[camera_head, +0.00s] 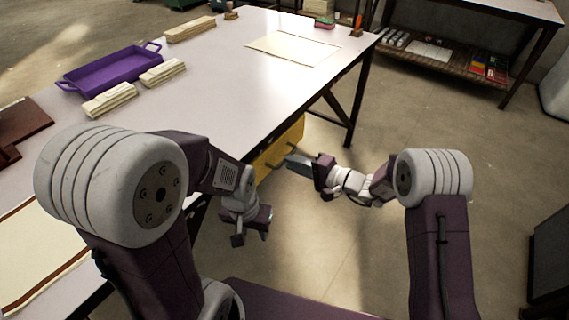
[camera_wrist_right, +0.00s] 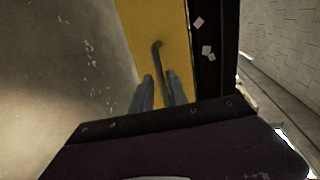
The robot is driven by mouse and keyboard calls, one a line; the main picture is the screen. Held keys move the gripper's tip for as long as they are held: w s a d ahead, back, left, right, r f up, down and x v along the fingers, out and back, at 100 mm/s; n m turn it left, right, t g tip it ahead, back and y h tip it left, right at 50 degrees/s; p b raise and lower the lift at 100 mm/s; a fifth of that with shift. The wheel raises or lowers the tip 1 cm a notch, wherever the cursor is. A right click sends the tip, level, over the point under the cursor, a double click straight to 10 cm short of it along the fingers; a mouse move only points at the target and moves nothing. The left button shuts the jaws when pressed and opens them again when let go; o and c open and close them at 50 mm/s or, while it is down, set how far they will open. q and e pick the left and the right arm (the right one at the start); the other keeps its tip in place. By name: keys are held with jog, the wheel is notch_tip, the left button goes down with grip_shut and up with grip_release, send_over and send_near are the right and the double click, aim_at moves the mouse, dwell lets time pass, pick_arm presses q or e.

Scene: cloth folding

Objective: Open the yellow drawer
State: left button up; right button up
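The yellow drawer (camera_head: 292,137) sits under the near right edge of the table; its front fills the top middle of the right wrist view (camera_wrist_right: 165,22). A dark bar handle (camera_wrist_right: 157,55) stands out from that front. My right gripper (camera_head: 290,161) points left at the drawer. In the right wrist view its two fingers (camera_wrist_right: 160,92) are apart, with the handle running between them; whether they touch it I cannot tell. My left gripper (camera_head: 252,237) hangs low beside the table, away from the handle; its fingers are too small to read.
A dark table leg (camera_head: 358,105) stands behind the drawer. A shelf bench (camera_head: 440,60) stands at the back.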

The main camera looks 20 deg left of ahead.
jog(key=shift+b+x, duration=0.35)
jog(key=shift+x, duration=1.45)
grip_shut()
